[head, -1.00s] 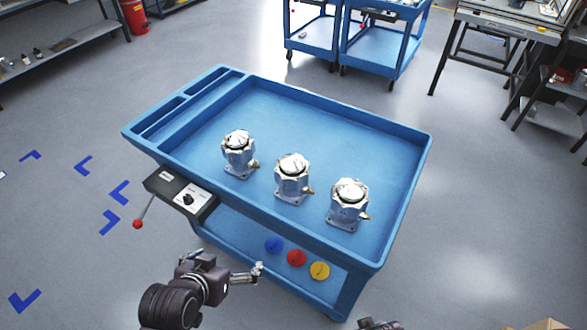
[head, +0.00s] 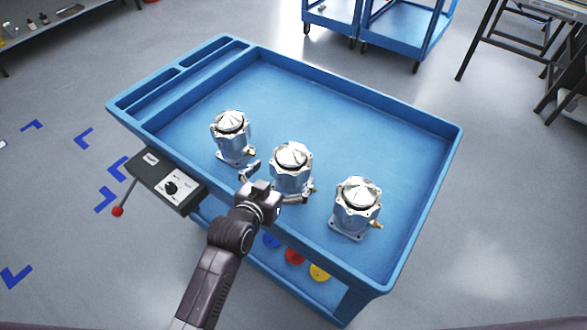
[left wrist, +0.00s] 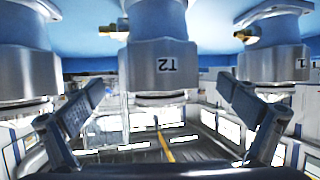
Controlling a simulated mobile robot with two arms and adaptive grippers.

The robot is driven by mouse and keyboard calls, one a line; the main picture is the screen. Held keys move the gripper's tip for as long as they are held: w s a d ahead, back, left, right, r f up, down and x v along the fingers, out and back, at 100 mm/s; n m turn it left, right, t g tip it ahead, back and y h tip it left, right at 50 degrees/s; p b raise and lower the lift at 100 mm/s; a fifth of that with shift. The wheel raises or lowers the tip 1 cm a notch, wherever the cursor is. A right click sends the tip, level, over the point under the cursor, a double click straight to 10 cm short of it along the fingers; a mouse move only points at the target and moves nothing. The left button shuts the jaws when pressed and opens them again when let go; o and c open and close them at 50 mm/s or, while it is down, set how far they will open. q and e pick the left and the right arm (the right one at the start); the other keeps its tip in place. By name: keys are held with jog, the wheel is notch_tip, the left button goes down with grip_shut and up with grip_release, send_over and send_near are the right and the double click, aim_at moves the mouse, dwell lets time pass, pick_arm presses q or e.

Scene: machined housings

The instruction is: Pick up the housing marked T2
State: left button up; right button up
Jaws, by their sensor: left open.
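The housing marked T2 (left wrist: 158,68) is a silvery machined body, seen upside down in the middle of the left wrist view, its mark legible. In the head view it is the middle housing (head: 291,172) of three upright ones on the blue cart, its mark not legible. My left gripper (head: 277,182) is open at the near side of this housing, one finger to each side. In the left wrist view the open fingers (left wrist: 160,92) flank T2 near its lid end. Whether they touch it I cannot tell. The gripper hides part of its base. My right gripper is not in view.
Another housing (head: 231,138) stands to the left and one (head: 356,208) to the right, both close by. The cart (head: 350,112) has a raised rim; its far part is clear. A control box (head: 166,182) with a lever is on the near left side.

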pick_arm(q)
jog(key=shift+p+x, duration=0.6)
jog(key=shift+x, duration=2.2)
jog(key=shift+r, duration=0.15)
jog(key=c, duration=2)
jog(key=shift+w+r, duration=0.2)
jog(key=shift+r, duration=0.1)
jog(key=shift+c, duration=0.6)
jog(key=shift+r, duration=0.1)
